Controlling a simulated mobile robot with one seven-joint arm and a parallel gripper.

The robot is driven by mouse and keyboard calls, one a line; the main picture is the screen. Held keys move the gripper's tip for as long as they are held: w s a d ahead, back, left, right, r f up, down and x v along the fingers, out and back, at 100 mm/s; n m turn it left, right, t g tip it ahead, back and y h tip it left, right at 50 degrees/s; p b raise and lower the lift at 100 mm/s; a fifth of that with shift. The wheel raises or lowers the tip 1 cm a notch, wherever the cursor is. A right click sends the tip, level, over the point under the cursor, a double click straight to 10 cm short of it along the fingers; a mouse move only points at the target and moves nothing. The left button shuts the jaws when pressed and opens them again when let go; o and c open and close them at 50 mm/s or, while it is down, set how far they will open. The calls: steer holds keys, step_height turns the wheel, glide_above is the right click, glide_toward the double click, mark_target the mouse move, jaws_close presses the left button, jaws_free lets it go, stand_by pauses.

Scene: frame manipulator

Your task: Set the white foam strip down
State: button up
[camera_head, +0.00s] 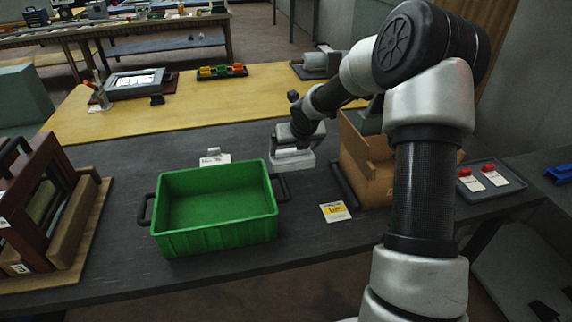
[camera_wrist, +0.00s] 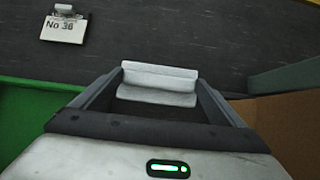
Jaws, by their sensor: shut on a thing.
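The white foam strip (camera_head: 293,162) is in my gripper (camera_head: 292,148), over the dark table between the green bin and the cardboard box. In the wrist view the strip (camera_wrist: 160,78) spans the space between the two fingers of my gripper (camera_wrist: 160,92), which are shut on it. I cannot tell whether its underside touches the table.
An empty green bin (camera_head: 163,235) with dark handles stands to the left. An open cardboard box (camera_head: 365,171) stands close to the right. A card marked No 36 (camera_wrist: 63,29) lies behind the bin. A yellow-and-white card (camera_head: 335,211) lies in front.

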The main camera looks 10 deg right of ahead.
mark_target(293, 157)
step_height(293, 157, down, 5)
steer(key=shift+r+b, duration=0.15)
steer(key=shift+b, duration=0.7)
steer(key=shift+r, duration=0.1)
steer(key=o, duration=0.7)
steer(key=shift+r, duration=0.1)
steer(key=shift+p+v, duration=2.15)
steer(key=shift+v, duration=3.75)
